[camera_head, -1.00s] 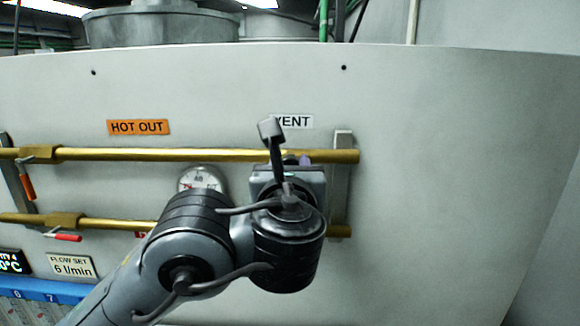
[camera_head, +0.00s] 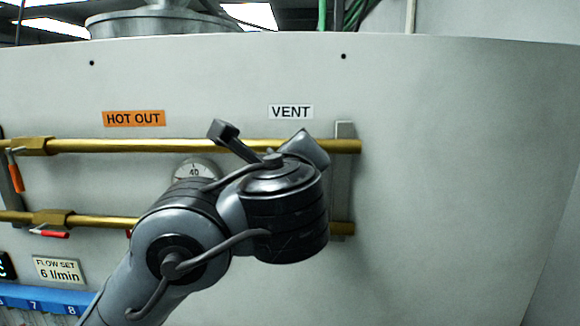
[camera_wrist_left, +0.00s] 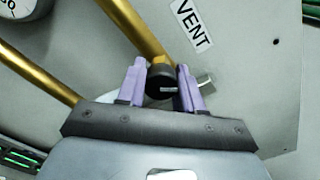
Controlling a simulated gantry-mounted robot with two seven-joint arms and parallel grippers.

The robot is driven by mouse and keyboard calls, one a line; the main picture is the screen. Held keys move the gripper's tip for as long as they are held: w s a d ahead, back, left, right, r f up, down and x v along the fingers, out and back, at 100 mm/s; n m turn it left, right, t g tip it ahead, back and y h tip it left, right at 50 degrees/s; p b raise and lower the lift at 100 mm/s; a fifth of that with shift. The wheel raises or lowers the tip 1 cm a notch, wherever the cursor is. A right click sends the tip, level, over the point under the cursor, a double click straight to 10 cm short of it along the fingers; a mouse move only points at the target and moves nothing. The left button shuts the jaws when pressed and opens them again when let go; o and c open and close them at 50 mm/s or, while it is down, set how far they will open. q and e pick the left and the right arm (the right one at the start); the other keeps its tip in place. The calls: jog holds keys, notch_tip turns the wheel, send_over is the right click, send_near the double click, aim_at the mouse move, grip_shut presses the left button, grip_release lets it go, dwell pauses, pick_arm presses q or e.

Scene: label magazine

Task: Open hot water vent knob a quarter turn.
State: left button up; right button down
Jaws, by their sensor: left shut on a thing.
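The vent knob (camera_wrist_left: 160,81) is a small dark round knob at the end of the upper brass pipe, below the VENT label (camera_head: 291,112). In the left wrist view it sits between the two purple fingers of my left gripper (camera_wrist_left: 163,84), which is shut on it. A light slot or mark shows on the knob's face. In the head view my left wrist hides the knob and the fingers. My right gripper is in neither view.
The upper brass pipe (camera_head: 200,146) carries a HOT OUT label (camera_head: 134,118) above it. A lower brass pipe (camera_head: 100,220), a dial gauge (camera_head: 194,168) and red-handled valves (camera_head: 50,233) lie left. A vertical bracket (camera_head: 343,185) stands right of my wrist. The panel farther right is bare.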

pick_arm(q)
jog(key=shift+n+b, duration=0.9)
jog(key=shift+n, duration=0.8)
jog(key=o, duration=1)
jog(key=shift+o, duration=0.2)
jog(key=shift+s, duration=0.25)
jog(key=s+b, duration=0.3)
jog(key=s, duration=0.7)
jog(key=shift+s+a, duration=0.15)
